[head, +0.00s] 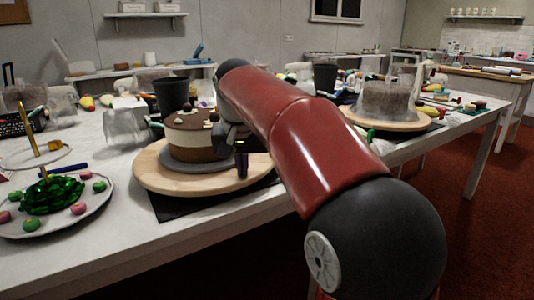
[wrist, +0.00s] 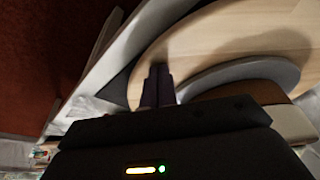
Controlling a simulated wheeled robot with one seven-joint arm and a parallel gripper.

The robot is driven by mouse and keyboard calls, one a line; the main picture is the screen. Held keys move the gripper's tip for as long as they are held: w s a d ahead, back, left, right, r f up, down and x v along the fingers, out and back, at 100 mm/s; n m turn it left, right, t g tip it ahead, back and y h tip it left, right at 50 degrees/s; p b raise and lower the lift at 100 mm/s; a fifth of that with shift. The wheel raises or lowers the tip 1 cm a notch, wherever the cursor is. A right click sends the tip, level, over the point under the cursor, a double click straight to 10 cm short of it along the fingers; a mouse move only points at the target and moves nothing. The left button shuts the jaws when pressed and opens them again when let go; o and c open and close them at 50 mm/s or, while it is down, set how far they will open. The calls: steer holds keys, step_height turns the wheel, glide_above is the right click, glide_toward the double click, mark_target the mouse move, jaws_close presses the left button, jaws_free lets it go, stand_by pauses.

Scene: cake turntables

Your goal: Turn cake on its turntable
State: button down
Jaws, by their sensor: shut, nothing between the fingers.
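A round cake (head: 195,137) with a brown base, a cream band and a dark top with small balls stands on a grey disc (head: 180,162). The disc lies on a round wooden turntable (head: 152,178) on the white table. My gripper (head: 242,172) is shut and empty, pointing down at the right side of the turntable, beside the cake. In the wrist view the closed fingers (wrist: 158,88) show over the wooden turntable (wrist: 200,50) near its rim, with the grey disc (wrist: 250,72) and cake side (wrist: 290,118) to the right. I cannot tell whether the fingertips touch the wood.
A tiered stand (head: 100,205) with green and pink items stands at left. A black cup (head: 171,95) and a cloudy clear vessel (head: 125,127) stand behind the cake. A second wooden turntable (head: 370,121) bears a grey cake (head: 388,101). The table's front strip is clear.

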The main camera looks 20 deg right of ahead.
mark_target(261, 166)
steer(key=shift+d, duration=0.1)
steer(key=w+d+p, duration=0.2)
steer(key=d, duration=0.1)
steer(key=w+d+p, duration=0.1)
steer(key=shift+w+d+r, duration=0.1)
steer(key=shift+d+r, duration=0.05)
steer(key=shift+d, duration=0.2)
steer(key=shift+w+d, duration=0.2)
steer(key=shift+d, duration=0.05)
steer(key=shift+r+p, duration=0.6)
steer(key=shift+r, duration=0.65)
